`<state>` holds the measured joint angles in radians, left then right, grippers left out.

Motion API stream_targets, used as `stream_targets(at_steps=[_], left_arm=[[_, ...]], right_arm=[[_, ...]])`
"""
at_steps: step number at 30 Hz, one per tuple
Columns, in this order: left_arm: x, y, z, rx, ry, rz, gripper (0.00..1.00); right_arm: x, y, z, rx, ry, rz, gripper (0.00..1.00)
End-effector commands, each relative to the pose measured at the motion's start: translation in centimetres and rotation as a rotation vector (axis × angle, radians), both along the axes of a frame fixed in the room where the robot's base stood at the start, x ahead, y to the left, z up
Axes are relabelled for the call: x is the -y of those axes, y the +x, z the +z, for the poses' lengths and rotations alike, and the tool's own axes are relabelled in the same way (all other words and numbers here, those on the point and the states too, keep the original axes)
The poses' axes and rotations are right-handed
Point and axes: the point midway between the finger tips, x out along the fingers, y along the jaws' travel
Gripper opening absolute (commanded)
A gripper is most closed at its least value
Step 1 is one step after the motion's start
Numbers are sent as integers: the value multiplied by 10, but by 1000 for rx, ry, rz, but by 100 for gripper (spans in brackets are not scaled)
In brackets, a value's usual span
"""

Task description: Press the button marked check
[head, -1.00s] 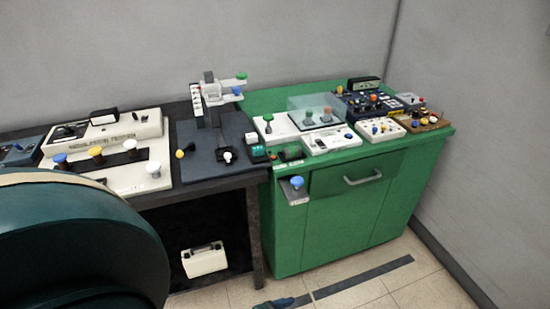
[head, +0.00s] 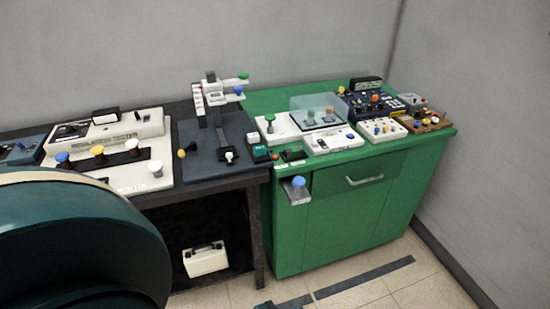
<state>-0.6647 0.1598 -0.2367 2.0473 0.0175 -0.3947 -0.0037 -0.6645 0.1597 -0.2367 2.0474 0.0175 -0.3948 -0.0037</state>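I cannot read the word check on any button; most labels are too small or blurred. Several devices with buttons and knobs stand on two benches. A white tester (head: 75,140) on the left bench has blue, yellow and white knobs on its front panel. A dark stand (head: 210,165) beside it carries green and blue knobs. On the green cabinet are a white box with buttons (head: 333,143), a small white panel with coloured knobs (head: 382,128) and a dark blue panel (head: 367,104). A blue knob (head: 298,181) sits on a bracket at the cabinet front. Neither gripper shows.
A large dark teal part of my own body covers the lower left. The green cabinet (head: 345,220) has a drawer handle (head: 365,179). A clear cover (head: 300,102) stands on its top. A white case (head: 205,261) is under the dark bench. Tiled floor (head: 430,268) is open in front.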

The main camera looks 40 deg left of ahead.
Motion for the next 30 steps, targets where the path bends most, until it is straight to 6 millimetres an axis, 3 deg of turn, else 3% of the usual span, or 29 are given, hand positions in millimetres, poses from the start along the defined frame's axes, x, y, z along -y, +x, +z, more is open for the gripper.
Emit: stream_targets(at_steps=[10, 30], left_arm=[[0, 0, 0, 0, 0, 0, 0], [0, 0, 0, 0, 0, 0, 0]], right_arm=[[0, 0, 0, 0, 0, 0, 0], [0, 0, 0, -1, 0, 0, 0]])
